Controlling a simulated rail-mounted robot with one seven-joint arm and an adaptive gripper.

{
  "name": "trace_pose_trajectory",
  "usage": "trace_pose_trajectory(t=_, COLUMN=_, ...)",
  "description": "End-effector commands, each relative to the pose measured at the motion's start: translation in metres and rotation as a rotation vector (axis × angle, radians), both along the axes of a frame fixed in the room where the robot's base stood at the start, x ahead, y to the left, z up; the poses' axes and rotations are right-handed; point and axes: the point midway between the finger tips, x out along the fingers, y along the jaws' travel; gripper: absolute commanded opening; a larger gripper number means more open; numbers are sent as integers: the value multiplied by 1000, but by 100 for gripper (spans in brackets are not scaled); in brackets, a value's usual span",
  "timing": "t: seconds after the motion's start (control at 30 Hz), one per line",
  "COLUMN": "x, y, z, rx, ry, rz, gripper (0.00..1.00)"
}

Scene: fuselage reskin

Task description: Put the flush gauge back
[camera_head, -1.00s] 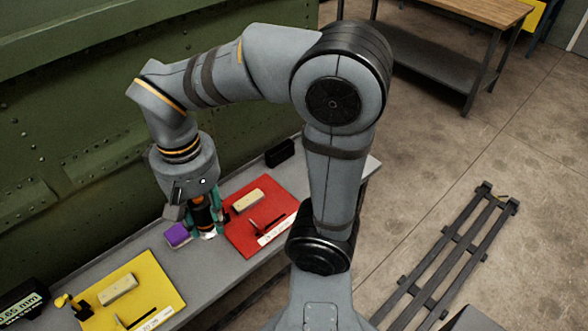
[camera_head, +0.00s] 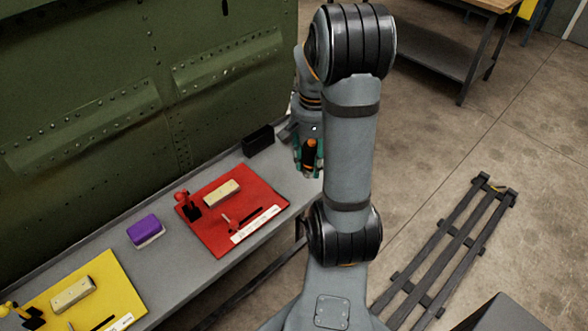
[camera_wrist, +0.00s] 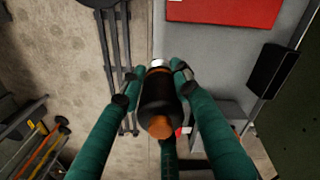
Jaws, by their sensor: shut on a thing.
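My gripper (camera_head: 308,172) is at the right end of the bench in the head view, partly behind my own arm. Its teal fingers, also in the wrist view (camera_wrist: 155,78), are closed around a black cylindrical tool with an orange end (camera_wrist: 158,104), apparently the flush gauge. The tool also shows between the fingers in the head view (camera_head: 310,152). It has a pale tip at its far end in the wrist view. The wrist view shows floor and the bench edge beyond it. An open black box (camera_head: 258,140) stands on the bench left of my gripper, also in the wrist view (camera_wrist: 272,72).
The grey bench (camera_head: 195,262) holds a red mat (camera_head: 215,242) with a pale block, a red stand and small tools. A purple-topped block (camera_head: 146,230) sits left of it, then a yellow mat (camera_head: 112,283). The green riveted panel (camera_head: 120,100) rises behind the bench.

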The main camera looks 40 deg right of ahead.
Motion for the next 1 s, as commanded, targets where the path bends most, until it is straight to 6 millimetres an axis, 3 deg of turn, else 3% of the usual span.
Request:
trace_pose_trajectory(t=0.2, x=51, y=-7, z=-28, rx=1, ry=3, rz=3, gripper=5)
trace_pose_trajectory(t=0.4, x=74, y=-11, z=-43, rx=-1, ry=-1, rz=2, gripper=5)
trace_pose_trajectory(t=0.77, x=76, y=-11, z=-82, rx=1, ry=2, rz=1, gripper=5)
trace_pose_trajectory(t=1.0, x=77, y=-11, z=-86, rx=-1, ry=-1, rz=1, gripper=5)
